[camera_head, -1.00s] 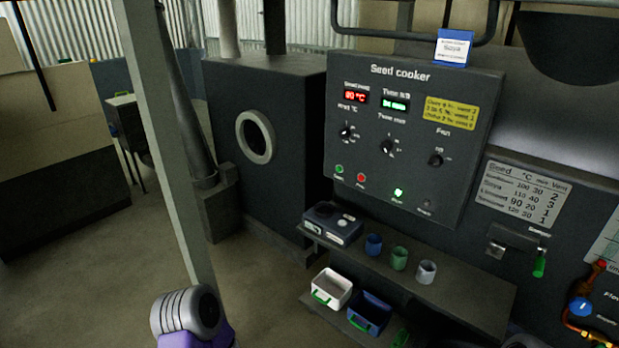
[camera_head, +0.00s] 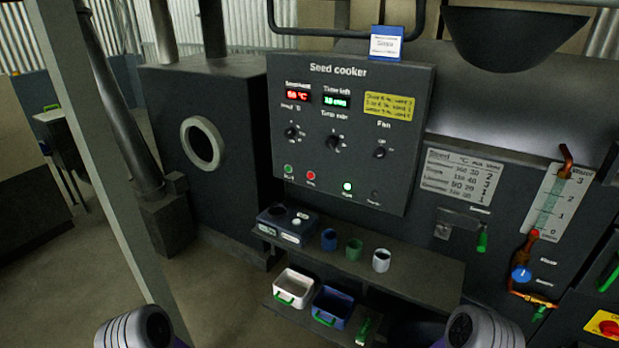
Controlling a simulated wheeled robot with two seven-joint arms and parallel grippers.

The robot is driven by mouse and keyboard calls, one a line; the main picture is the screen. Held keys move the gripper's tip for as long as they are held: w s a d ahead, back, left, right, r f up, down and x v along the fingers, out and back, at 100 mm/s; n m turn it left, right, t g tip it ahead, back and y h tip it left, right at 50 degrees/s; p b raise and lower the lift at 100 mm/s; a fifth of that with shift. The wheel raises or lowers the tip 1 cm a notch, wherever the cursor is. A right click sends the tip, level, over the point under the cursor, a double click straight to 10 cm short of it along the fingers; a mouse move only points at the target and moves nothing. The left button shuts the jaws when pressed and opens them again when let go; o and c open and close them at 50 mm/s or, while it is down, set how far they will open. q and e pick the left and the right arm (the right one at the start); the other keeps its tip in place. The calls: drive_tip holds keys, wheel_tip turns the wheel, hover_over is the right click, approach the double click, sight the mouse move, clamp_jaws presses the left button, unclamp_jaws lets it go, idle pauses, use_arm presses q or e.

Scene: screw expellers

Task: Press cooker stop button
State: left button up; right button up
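The seed cooker panel (camera_head: 350,130) is a dark upright board at the centre. Low on it sit a green button (camera_head: 289,169) and a red button (camera_head: 311,175) to its right. Their small labels are too blurred to read surely. Further right are a bright green lamp (camera_head: 347,187) and a dark lamp (camera_head: 375,194). A red temperature display (camera_head: 298,97) and a green time display (camera_head: 336,102) are lit above. Only rounded links of my two arms show at the bottom edge, well below the panel. Neither gripper shows, and nothing touches the buttons.
Below the panel, a shelf (camera_head: 425,283) holds a dark scale-like box (camera_head: 287,225) and three small cups. A white bin (camera_head: 293,288) and a blue bin (camera_head: 333,307) stand lower. A pale post (camera_head: 100,180) rises at left. Copper piping is at right.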

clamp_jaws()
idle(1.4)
